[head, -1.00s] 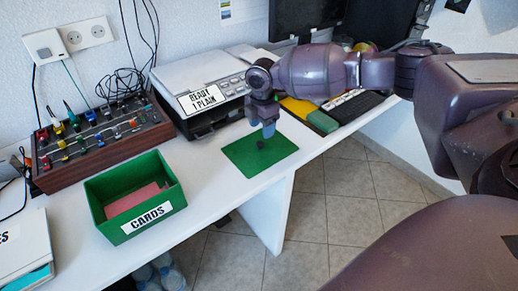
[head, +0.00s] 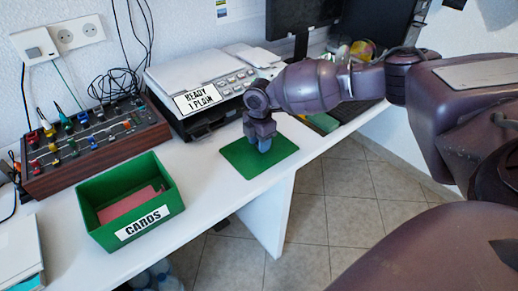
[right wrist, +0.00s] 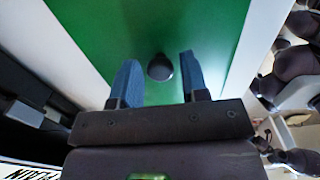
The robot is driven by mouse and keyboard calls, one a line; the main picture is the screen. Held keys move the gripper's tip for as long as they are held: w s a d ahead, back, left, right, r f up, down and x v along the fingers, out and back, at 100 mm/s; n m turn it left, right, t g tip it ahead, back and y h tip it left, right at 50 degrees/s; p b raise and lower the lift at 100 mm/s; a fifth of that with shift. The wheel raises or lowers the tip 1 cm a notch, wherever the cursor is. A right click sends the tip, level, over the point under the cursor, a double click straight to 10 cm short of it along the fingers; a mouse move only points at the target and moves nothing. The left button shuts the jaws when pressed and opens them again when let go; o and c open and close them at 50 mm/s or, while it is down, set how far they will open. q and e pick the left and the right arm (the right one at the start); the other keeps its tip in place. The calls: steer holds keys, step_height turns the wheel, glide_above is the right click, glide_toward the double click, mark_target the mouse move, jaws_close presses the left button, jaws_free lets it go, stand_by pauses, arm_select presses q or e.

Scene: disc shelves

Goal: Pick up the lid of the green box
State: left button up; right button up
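The green lid (head: 258,160) lies flat on the white table, to the right of the open green box (head: 152,186) labelled CARDS. The lid (right wrist: 150,25) also shows in the right wrist view, with a round black knob (right wrist: 160,67) at its middle. My right gripper (head: 264,147) is above the lid and hides the knob in the head view. In the right wrist view its two blue fingers (right wrist: 158,80) are apart, one on each side of the knob, with gaps between. My left gripper is not in view.
A printer (head: 205,85) labelled READY 1 PLAIN stands behind the lid. A brown control panel (head: 95,145) stands behind the box. The table's front edge (head: 235,195) runs close to the lid. Bare table separates box and lid.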

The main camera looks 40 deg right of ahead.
steer(key=c, duration=0.7)
